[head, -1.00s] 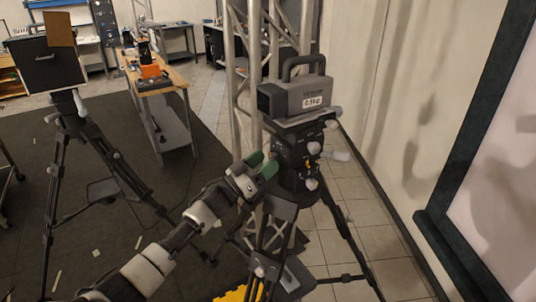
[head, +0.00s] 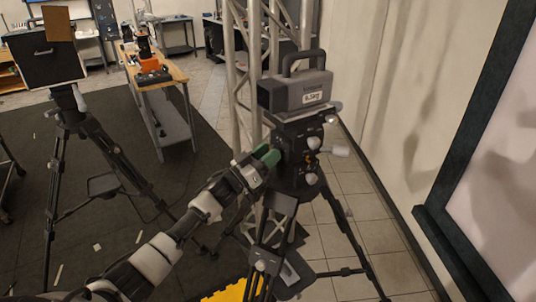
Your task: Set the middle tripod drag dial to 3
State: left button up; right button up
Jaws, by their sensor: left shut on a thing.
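The middle tripod (head: 297,160) stands right of centre in the head view, with a dark head and several light knobs on its right side. A grey box with a handle and a weight label (head: 300,92) sits on top of it. My left gripper (head: 268,157) reaches in from the left, its green-tipped fingers against the left side of the tripod head. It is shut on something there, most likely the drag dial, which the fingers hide. The dial's number cannot be read. My right gripper is not in view.
A metal truss (head: 247,80) stands just behind the tripod. Another tripod with a dark box (head: 45,62) is at the left. A wooden-topped workbench (head: 160,75) stands further back. A wall and a dark-framed panel (head: 450,200) bound the right side.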

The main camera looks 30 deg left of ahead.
pick_arm(q)
jog(key=shift+a+m+g+h+b, duration=0.1)
jog(key=shift+m+g+h+b, duration=1.05)
jog(key=shift+m, duration=2.7)
jog(key=shift+d+m+g+h+b, duration=0.1)
jog(key=shift+m+g+h+b, duration=0.35)
jog(key=shift+m+g+b, duration=2.35)
jog(key=shift+a+m+g+h+b, duration=0.1)
jog(key=shift+m+g+h+b, duration=0.5)
jog(key=shift+m, duration=4.25)
jog(key=o, duration=0.9)
jog(key=shift+b+v, duration=1.65)
jog(key=shift+v, duration=3.75)
